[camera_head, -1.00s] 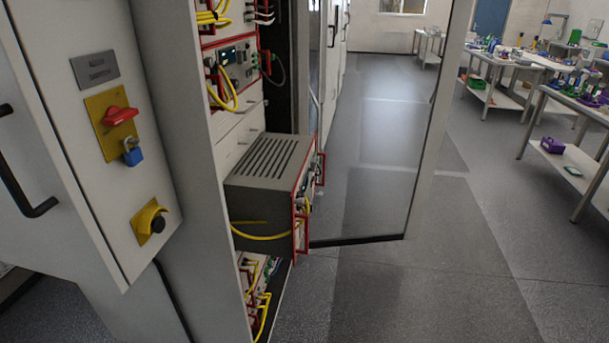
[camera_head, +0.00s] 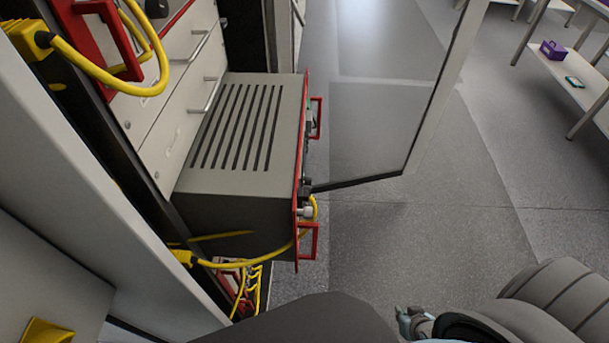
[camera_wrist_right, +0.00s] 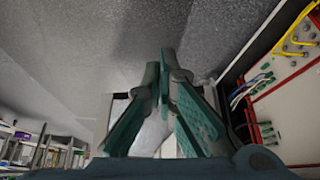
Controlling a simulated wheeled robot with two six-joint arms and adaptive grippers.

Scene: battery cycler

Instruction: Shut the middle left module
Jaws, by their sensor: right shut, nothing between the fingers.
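The pulled-out module (camera_head: 245,125) is a grey box with a slotted top. It sticks out of the cabinet at left centre in the head view. Its red-edged front faces right, with red handles (camera_head: 316,118) at its far and near ends. My right gripper (camera_head: 410,318) shows small at the bottom of the head view, below and right of the module, apart from it. In the right wrist view its teal fingers (camera_wrist_right: 167,68) meet at the tips, shut and empty. My left gripper is not in view.
A glass cabinet door (camera_head: 390,100) stands open beyond the module. Yellow cables (camera_head: 270,260) loop below the module's near end. A white panel with red edges and cables (camera_wrist_right: 290,105) is at right in the wrist view.

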